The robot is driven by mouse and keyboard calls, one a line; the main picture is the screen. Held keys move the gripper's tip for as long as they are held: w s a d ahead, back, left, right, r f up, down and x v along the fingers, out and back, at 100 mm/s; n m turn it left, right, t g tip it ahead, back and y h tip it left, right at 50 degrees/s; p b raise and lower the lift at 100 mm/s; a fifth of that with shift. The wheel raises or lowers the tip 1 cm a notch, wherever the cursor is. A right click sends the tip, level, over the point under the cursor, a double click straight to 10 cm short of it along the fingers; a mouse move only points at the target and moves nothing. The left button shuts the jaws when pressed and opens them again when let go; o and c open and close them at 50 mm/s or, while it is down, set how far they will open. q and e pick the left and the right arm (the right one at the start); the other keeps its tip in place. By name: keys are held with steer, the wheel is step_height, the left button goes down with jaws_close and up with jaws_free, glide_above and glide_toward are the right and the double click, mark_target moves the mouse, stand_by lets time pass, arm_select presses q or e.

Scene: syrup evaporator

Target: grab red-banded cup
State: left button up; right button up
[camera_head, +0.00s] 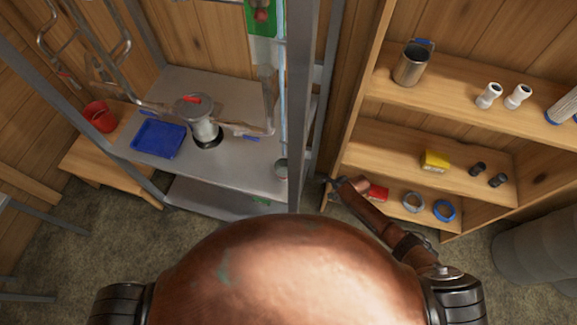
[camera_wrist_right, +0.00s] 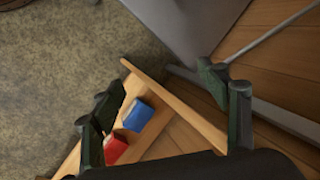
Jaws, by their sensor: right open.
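I cannot make out a cup with a clear red band. A red bucket-like cup (camera_head: 100,116) stands on the wooden bench at the left in the head view. A small red object (camera_head: 378,193) lies on the lowest shelf at the right; its shape is unclear. My right gripper (camera_head: 334,184) is just left of it, near the shelf's end. In the right wrist view the gripper (camera_wrist_right: 160,90) is open and empty, fingers wide apart. A red block-like object (camera_wrist_right: 115,148) and a blue one (camera_wrist_right: 138,115) show beyond its left finger. My left gripper is out of view.
Wooden shelves (camera_head: 460,75) at the right hold a steel mug (camera_head: 412,63), white cups (camera_head: 489,95) and a yellow box (camera_head: 435,161). A metal rack (camera_head: 245,170) carries a blue tray (camera_head: 158,137) and a steel pot (camera_head: 204,127). A grey post (camera_head: 302,110) stands close to my right gripper.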

steer(key=w+a+r+m+p, duration=0.2)
steer(key=w+a+r, duration=0.2)
steer(key=r, duration=0.5)
step_height(320, 180, up, 24)
steer(key=m+g+p, duration=0.5)
glide_above(284, 168)
steer(key=s+d, duration=0.2)
steer(key=d, duration=0.1)
steer(key=shift+a+y, duration=0.15)
steer(key=shift+y, duration=0.25)
steer(key=p+x, duration=0.1)
steer(key=x, duration=0.5)
steer(key=shift+s+a+p, duration=0.1)
steer(key=shift+p, duration=0.25)
steer(key=shift+a+f, duration=0.2)
steer(key=shift+f, duration=0.4)
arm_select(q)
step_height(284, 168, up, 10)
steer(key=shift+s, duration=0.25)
arm_select(e)
steer(key=shift+c, duration=0.3)
